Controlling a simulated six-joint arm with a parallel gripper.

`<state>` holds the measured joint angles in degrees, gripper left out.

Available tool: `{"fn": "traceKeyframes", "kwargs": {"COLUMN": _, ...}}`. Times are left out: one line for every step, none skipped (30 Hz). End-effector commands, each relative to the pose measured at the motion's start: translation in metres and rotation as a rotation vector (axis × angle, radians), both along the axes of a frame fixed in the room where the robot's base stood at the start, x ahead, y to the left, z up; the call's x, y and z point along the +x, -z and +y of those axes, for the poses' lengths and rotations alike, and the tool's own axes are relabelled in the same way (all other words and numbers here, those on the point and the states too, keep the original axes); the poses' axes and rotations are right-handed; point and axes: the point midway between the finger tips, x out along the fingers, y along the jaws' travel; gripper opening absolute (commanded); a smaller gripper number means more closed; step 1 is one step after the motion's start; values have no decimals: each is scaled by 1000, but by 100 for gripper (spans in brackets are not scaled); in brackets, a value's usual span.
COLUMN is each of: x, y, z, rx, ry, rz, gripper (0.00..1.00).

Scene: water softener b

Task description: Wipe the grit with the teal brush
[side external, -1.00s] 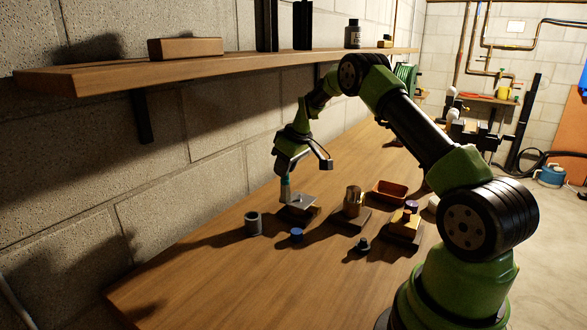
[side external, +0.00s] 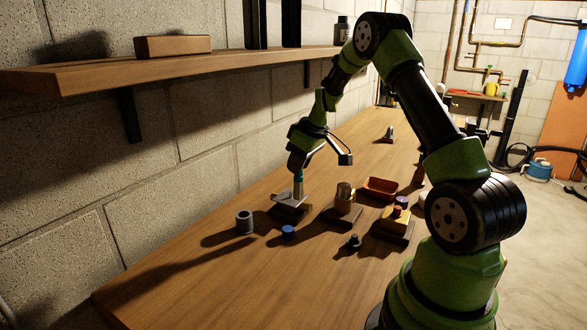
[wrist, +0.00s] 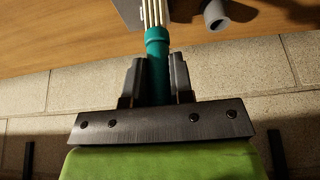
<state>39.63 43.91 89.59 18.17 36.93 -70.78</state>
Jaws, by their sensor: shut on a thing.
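My gripper (side external: 300,166) is shut on the teal brush (wrist: 157,52), its fingers on either side of the handle in the wrist view. The brush also shows in the side view (side external: 299,178), roughly upright, with pale bristles pointing down. The bristle end is at or just above a grey plate (side external: 285,198) that sits on a dark block; I cannot tell whether it touches. Part of the plate shows at the top of the wrist view (wrist: 127,11). I cannot make out the grit in either view.
A grey hollow cylinder (side external: 245,222) and a blue cap (side external: 288,232) stand in front of the plate. A brass cylinder (side external: 345,197), an orange tray (side external: 381,187), a dark knob (side external: 354,242) and a yellow block (side external: 396,214) are to its right. The wooden bench (side external: 215,275) is clear at front left.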

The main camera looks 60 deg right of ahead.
Motion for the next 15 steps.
{"fn": "traceKeyframes", "kwargs": {"x": 0, "y": -5, "z": 0, "rx": -3, "ry": -1, "rz": -2, "gripper": 0}}
{"fn": "traceKeyframes", "kwargs": {"x": 0, "y": -8, "z": 0, "rx": -2, "ry": 0, "rz": -2, "gripper": 0}}
{"fn": "traceKeyframes", "kwargs": {"x": 0, "y": -11, "z": 0, "rx": -2, "ry": 0, "rz": -2, "gripper": 0}}
{"fn": "traceKeyframes", "kwargs": {"x": 0, "y": -14, "z": 0, "rx": -4, "ry": -1, "rz": -2, "gripper": 0}}
{"fn": "traceKeyframes", "kwargs": {"x": 1, "y": -17, "z": 0, "rx": -3, "ry": 0, "rz": -3, "gripper": 0}}
{"fn": "traceKeyframes", "kwargs": {"x": 1, "y": -21, "z": 0, "rx": -3, "ry": -1, "rz": -3, "gripper": 0}}
{"fn": "traceKeyframes", "kwargs": {"x": 1, "y": -23, "z": 0, "rx": -3, "ry": -1, "rz": -3, "gripper": 0}}
{"fn": "traceKeyframes", "kwargs": {"x": 1, "y": -26, "z": 0, "rx": -2, "ry": 0, "rz": -3, "gripper": 0}}
{"fn": "traceKeyframes", "kwargs": {"x": 1, "y": -30, "z": 0, "rx": -2, "ry": 0, "rz": -3, "gripper": 0}}
{"fn": "traceKeyframes", "kwargs": {"x": 1, "y": -33, "z": 0, "rx": -3, "ry": 0, "rz": -2, "gripper": 0}}
{"fn": "traceKeyframes", "kwargs": {"x": 1, "y": -35, "z": 0, "rx": -2, "ry": 0, "rz": -2, "gripper": 0}}
{"fn": "traceKeyframes", "kwargs": {"x": 1, "y": -39, "z": 0, "rx": -3, "ry": 0, "rz": -2, "gripper": 0}}
{"fn": "traceKeyframes", "kwargs": {"x": 1, "y": -42, "z": 0, "rx": -4, "ry": -1, "rz": -3, "gripper": 0}}
{"fn": "traceKeyframes", "kwargs": {"x": 1, "y": -44, "z": 0, "rx": -3, "ry": -1, "rz": -3, "gripper": 0}}
{"fn": "traceKeyframes", "kwargs": {"x": 1, "y": -48, "z": 0, "rx": -4, "ry": -1, "rz": -3, "gripper": 0}}
